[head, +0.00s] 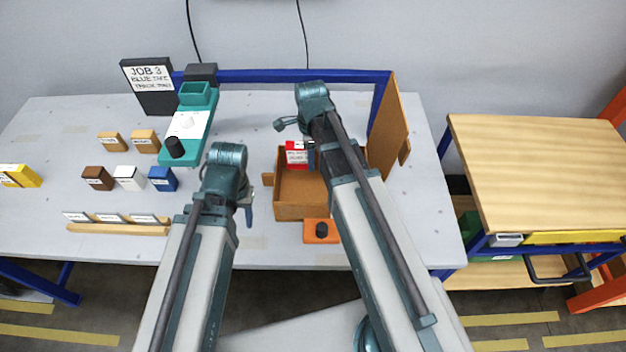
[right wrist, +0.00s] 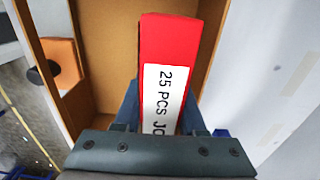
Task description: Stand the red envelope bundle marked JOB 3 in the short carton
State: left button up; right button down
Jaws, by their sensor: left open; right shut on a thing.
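The red envelope bundle (head: 296,153) has a white label and shows at the back end of the open brown carton (head: 289,212). In the right wrist view the bundle (right wrist: 192,35) is upright in the picture, its label reading "25 PCS JO" before the jaws cover the rest. My right gripper (head: 309,158) is shut on it, with the carton's inside (right wrist: 112,50) behind. I cannot tell whether the bundle touches the carton floor. My left gripper (head: 248,207) is open and empty, left of the carton, above the table.
An orange block with a black knob (head: 321,231) sits at the carton's front. A tall brown board (head: 390,125) stands at its right. A teal device (head: 190,125), a JOB 3 sign (head: 150,85) and several small coloured boxes, including a blue one (head: 162,178), are left.

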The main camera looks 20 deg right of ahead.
aim_at(311, 180)
pick_arm(q)
jog(key=shift+f+b, duration=1)
jog(key=shift+f, duration=0.55)
pick_arm(e)
jog(key=shift+f, duration=1.6)
pick_arm(q)
jog(key=shift+f, duration=0.1)
pick_arm(e)
jog(key=shift+f, duration=0.1)
pick_arm(q)
notch_tip(311, 180, down, 4)
jog(key=b, duration=0.3)
jog(key=shift+r+b, duration=0.25)
jog(key=shift+b, duration=0.1)
pick_arm(e)
notch_tip(311, 180, down, 4)
jog(key=shift+r, duration=0.25)
pick_arm(q)
jog(key=shift+f, duration=0.2)
pick_arm(e)
jog(key=shift+f, duration=0.15)
jog(key=shift+c, duration=2.4)
grip_release()
pick_arm(q)
jog(key=shift+r, duration=0.15)
